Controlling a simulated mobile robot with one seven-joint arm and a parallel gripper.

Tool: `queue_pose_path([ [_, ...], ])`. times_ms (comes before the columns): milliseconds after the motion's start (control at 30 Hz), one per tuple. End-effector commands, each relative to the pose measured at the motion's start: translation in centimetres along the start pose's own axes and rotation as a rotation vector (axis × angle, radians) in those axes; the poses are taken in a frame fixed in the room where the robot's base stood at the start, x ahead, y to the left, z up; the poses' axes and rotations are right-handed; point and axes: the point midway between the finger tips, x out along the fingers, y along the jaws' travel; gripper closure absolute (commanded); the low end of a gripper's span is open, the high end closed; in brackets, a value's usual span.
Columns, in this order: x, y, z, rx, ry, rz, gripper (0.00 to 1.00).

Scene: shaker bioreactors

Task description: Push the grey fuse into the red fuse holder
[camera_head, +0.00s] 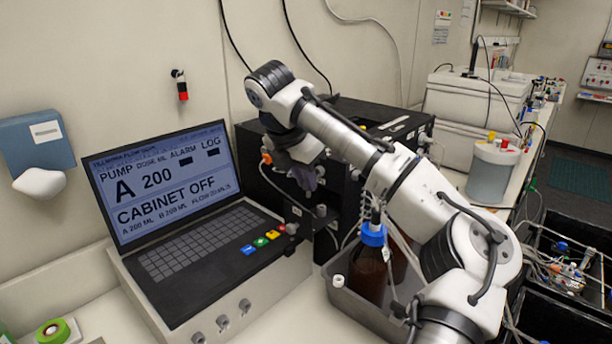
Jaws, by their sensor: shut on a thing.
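My gripper (309,186) points down in front of the black cabinet (345,112), near its front face. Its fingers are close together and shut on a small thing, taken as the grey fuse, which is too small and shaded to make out. The gripper is apart from this red part in the picture.
A laptop-like console (165,205) reads "CABINET OFF" at the left. A grey tray (345,305) with brown bottles, one blue-capped (371,265), stands below my arm. Thin cables hang by the cabinet. A blue dispenser (38,142) is on the wall.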

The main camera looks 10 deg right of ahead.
Motion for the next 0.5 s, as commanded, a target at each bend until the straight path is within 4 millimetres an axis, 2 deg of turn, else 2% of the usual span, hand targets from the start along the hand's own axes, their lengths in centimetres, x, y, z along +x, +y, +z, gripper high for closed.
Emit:
queue_pose_path([
  [500,3.5,0.0,-1.4,0.002,0.000,0.000,1.00],
])
